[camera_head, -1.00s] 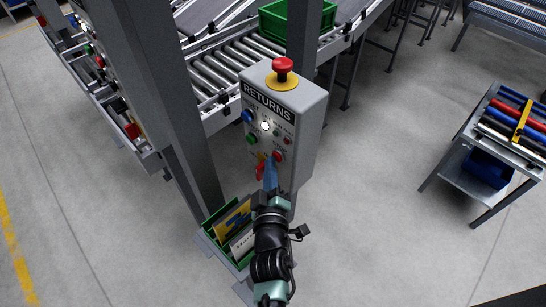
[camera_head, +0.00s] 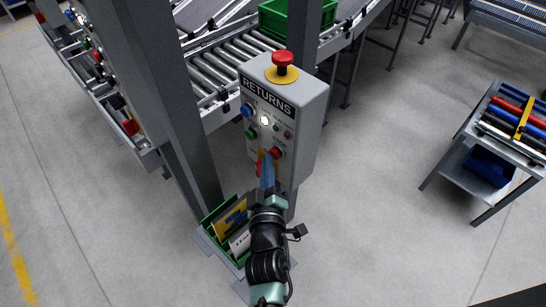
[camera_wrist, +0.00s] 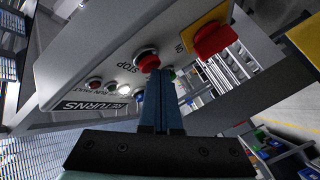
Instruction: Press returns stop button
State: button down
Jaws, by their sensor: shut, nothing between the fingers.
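The red stop button (camera_head: 276,153) is on the front of the grey RETURNS control box (camera_head: 311,120), low on its right side. In the wrist view the red button (camera_wrist: 148,61) sits beside the printed word STOP. My gripper (camera_head: 266,158) is shut and empty, its blue fingers pointing at the panel. In the wrist view the fingertips (camera_wrist: 158,72) overlap the button's lower edge in the picture. I cannot tell whether they touch it. A red switch on a yellow plate (camera_wrist: 213,38) is near the STOP button, partly hidden behind my fingers in the head view.
A red mushroom button on a yellow base (camera_head: 283,68) tops the box. Blue, white, green and red controls are higher on the panel. A grey post (camera_head: 160,90) stands left. A green document holder (camera_head: 213,222) is below. Open floor lies to the right.

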jog(key=shift+s+a+b, duration=0.4)
jog(key=shift+s+b, duration=0.05)
jog(key=shift+b, duration=0.05)
jog(key=shift+f, duration=0.1)
jog(key=s+a+b, duration=0.3)
jog(key=b, duration=0.2)
jog(key=shift+s+a, duration=0.25)
jog(key=shift+s, duration=0.05)
dwell(0.7)
